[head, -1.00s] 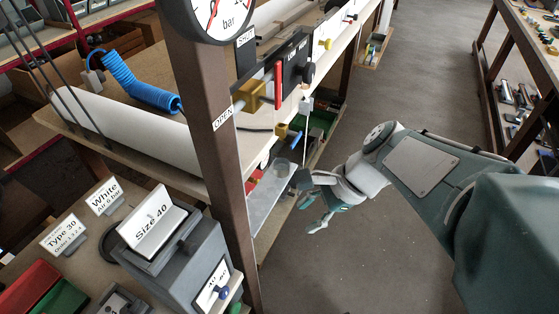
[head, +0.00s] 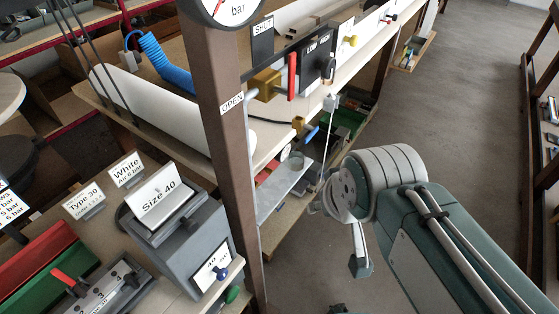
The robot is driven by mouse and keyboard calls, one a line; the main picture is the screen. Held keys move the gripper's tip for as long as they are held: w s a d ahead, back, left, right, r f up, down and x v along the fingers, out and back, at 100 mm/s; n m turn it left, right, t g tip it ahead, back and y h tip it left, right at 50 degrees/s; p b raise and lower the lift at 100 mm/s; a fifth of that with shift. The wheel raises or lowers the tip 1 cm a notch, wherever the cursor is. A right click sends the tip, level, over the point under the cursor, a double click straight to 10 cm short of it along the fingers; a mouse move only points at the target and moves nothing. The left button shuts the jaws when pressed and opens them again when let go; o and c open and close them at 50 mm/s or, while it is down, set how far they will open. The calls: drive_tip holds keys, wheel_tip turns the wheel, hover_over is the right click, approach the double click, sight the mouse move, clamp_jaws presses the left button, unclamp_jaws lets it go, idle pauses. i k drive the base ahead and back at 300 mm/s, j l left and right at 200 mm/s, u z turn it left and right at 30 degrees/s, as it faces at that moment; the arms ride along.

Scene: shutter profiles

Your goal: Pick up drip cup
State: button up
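A small grey, see-through cup, which looks like the drip cup (head: 297,161), stands on a narrow grey metal ledge (head: 278,190) under the bench edge, just right of the brown post. Its details are too small to make out. My arm reaches in from the lower right, and its wrist is right of the ledge. The visible part of my gripper (head: 359,264) hangs below the wrist over the floor, apart from the cup. Most of the gripper is hidden behind the wrist, so its opening does not show.
The brown post (head: 222,130) with a pressure gauge (head: 230,8) stands left of the ledge. A valve with a red lever (head: 292,76) and a hanging white cord (head: 327,135) are above and beside it. A grey "Size 40" box (head: 180,225) sits lower left.

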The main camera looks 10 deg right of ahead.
sight(296, 155)
drive_tip(key=l+u, duration=0.2)
drive_tip(key=u, duration=0.15)
drive_tip(key=l+u, duration=0.3)
drive_tip(key=i+l+u, duration=0.1)
drive_tip(key=u, duration=0.25)
drive_tip(key=l+z, duration=0.1)
drive_tip(key=l, duration=0.8)
drive_tip(key=l+z, duration=0.25)
drive_tip(key=i+l+z, duration=0.1)
drive_tip(key=l+z, duration=0.2)
